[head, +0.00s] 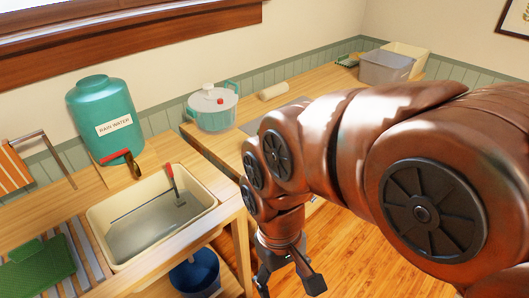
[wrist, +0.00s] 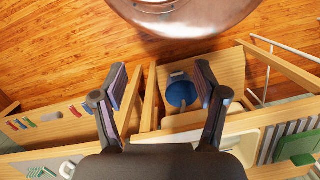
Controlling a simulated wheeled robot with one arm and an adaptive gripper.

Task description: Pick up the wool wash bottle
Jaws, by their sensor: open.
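I cannot make out a wool wash bottle in either view. My gripper (head: 289,284) hangs below my arm in the head view, in front of the wooden counters and above the floor. In the wrist view my gripper (wrist: 160,72) has its two dark fingers spread wide with nothing between them. A blue bucket (head: 197,272) stands low under the counter, left of the gripper in the head view. The bucket (wrist: 181,97) also shows beyond the fingers in the wrist view. My arm hides much of the right counter.
A cream sink basin (head: 112,257) with a red-handled tool is set in the left counter. A teal rain water container (head: 103,117) stands behind it. A teal lidded pot (head: 212,107) and grey bin (head: 385,68) stand on the right counter. The wooden floor (head: 345,245) has free room.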

